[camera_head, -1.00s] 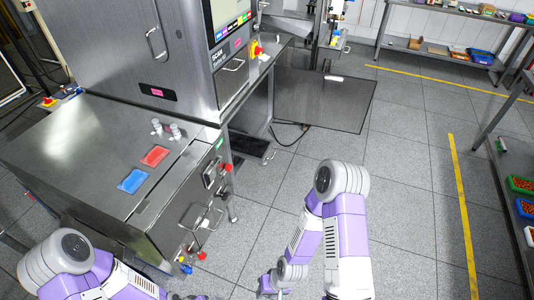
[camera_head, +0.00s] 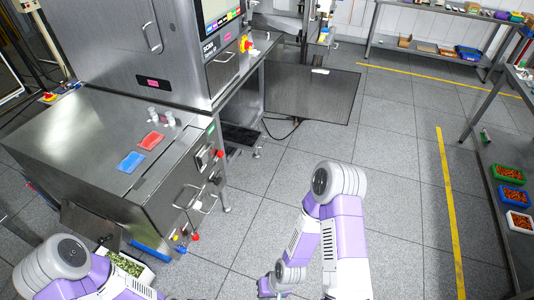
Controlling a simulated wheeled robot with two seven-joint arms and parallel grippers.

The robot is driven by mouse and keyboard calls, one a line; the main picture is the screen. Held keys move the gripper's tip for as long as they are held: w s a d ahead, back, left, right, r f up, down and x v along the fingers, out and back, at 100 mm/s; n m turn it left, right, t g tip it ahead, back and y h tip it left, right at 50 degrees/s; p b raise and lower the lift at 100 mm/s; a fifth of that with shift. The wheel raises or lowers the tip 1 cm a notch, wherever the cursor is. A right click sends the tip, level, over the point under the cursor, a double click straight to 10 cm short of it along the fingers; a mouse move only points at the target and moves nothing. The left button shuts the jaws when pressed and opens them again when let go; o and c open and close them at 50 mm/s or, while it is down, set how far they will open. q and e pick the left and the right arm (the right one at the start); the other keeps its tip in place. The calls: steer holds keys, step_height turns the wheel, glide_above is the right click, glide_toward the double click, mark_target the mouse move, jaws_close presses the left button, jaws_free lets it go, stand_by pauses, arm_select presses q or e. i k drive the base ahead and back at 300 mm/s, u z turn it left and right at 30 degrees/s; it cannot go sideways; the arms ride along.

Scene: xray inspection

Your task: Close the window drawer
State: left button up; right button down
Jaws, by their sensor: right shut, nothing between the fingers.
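The steel inspection machine (camera_head: 120,65) stands at the left with a lower steel cabinet (camera_head: 80,140) in front. A panel with a bar handle (camera_head: 222,57) sits under its screen. The cabinet's right face has another bar handle (camera_head: 190,196). I cannot tell which part is the window drawer. A dark flap (camera_head: 92,228) stands out from the cabinet's near side, above a white tray of green pieces (camera_head: 126,262), partly hidden by my left arm. My right gripper (camera_head: 272,287) is shut and empty at the bottom edge, apart from the cabinet. My left gripper is out of view.
A large dark panel (camera_head: 312,92) stands beyond the machine's right side. Red and blue pads (camera_head: 131,162) lie on the cabinet top. A rack with food trays (camera_head: 510,172) is at the right. Grey floor (camera_head: 400,190) with a yellow line (camera_head: 447,190) is clear between.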

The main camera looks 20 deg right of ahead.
mark_target(241, 138)
steer(key=z, duration=1.2)
steer(key=i, duration=1.8)
steer(key=u, duration=1.05)
steer(key=i, duration=0.55)
steer(key=u, duration=0.55)
